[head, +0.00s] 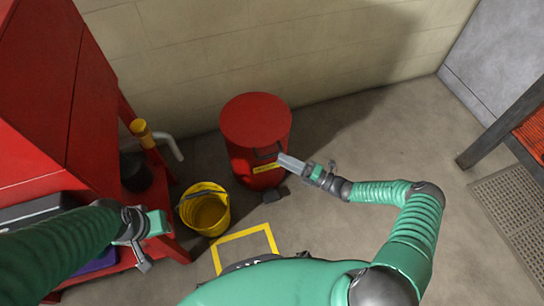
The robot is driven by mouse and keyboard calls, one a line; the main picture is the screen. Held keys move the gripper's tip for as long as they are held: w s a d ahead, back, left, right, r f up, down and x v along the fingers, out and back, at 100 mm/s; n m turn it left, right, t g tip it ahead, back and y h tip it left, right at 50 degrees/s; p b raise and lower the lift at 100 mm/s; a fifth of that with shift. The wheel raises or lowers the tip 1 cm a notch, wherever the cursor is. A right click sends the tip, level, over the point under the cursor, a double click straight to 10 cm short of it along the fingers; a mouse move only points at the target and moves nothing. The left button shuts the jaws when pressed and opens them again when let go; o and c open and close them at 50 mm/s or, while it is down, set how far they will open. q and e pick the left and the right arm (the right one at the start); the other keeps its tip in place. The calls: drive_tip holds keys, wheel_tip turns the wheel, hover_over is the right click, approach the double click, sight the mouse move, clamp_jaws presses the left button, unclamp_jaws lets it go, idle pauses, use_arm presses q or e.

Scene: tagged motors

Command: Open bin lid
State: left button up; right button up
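The bin is a red cylinder (246,165) standing upright on the floor against the wall. Its round red lid (255,118) lies flat on top, closed. A dark handle (266,152) shows at the lid's front edge, above a yellow label. A dark pedal (275,194) sits at the bin's foot. My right gripper (290,163) reaches in from the right, its tip at the bin's front right beside the handle. I cannot tell whether it touches, nor how far its fingers are apart. My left gripper (148,240) is at lower left, away from the bin; its finger opening is unclear.
A yellow bucket (206,212) stands left of the bin. A red cabinet (60,90) fills the left side. A yellow floor outline (243,235) lies in front. A wall (290,45) is behind the bin. Floor at right (400,140) is clear up to a table (505,125).

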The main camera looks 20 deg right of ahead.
sight(271, 156)
drive_tip(key=x, duration=0.4)
drive_tip(key=shift+w+a+b, duration=0.15)
drive_tip(key=shift+a+b, duration=0.2)
drive_tip(key=shift+b, duration=0.05)
drive_tip(key=shift+w+a+r, duration=0.1)
drive_tip(key=shift+w+a, duration=0.1)
drive_tip(key=shift+a, duration=0.15)
drive_tip(key=shift+d, duration=0.1)
drive_tip(key=shift+d, duration=0.1)
drive_tip(key=shift+c, duration=1.3)
clamp_jaws()
drive_tip(key=shift+s+a, duration=0.15)
drive_tip(key=shift+a, duration=0.05)
